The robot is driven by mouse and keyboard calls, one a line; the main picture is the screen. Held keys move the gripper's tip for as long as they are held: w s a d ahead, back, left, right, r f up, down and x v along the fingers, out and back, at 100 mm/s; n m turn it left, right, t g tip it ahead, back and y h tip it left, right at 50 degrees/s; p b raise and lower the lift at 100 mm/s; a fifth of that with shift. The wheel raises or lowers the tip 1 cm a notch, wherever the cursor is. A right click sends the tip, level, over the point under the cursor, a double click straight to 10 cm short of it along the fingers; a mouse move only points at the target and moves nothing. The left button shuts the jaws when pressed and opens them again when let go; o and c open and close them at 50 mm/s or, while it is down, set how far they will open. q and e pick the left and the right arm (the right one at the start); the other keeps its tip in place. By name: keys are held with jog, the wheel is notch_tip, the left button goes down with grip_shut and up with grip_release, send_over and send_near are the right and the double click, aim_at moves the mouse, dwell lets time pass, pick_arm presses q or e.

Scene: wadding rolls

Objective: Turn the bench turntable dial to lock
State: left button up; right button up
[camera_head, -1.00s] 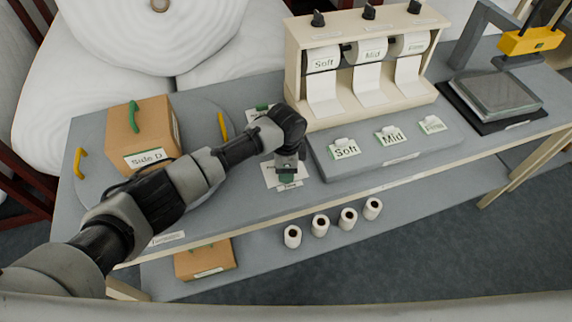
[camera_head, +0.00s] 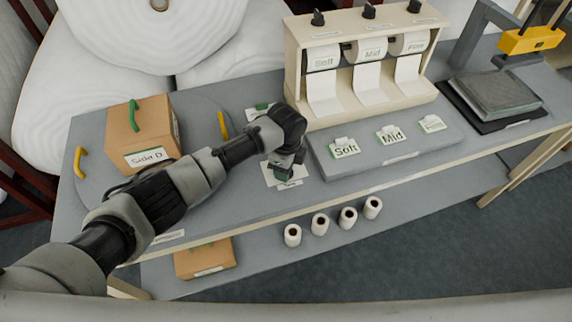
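The turntable (camera_head: 205,112) is a grey disc with yellow handles at the left end of the bench, with a cardboard box (camera_head: 140,125) labelled "Side D" on it. My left gripper (camera_head: 284,169) points down over the dial spot, right of the turntable. A small green part (camera_head: 282,175), perhaps the dial, shows just below the fingers, above a white label plate (camera_head: 272,173). The gripper hides most of the dial, so its setting and whether the fingers are closed on it cannot be told. My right gripper is not in view.
A cream dispenser (camera_head: 295,60) with three rolls stands behind a grey block (camera_head: 350,165) bearing Soft, Mid and Firm tags, close right of the gripper. A press (camera_head: 530,40) stands far right. Several small rolls (camera_head: 320,224) and another box (camera_head: 205,260) lie on the lower shelf.

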pick_arm(q)
jog(key=o, duration=0.9)
jog(key=shift+o, duration=0.2)
notch_tip(320, 180, up, 11)
jog(key=b, duration=0.1)
jog(key=shift+f, duration=0.1)
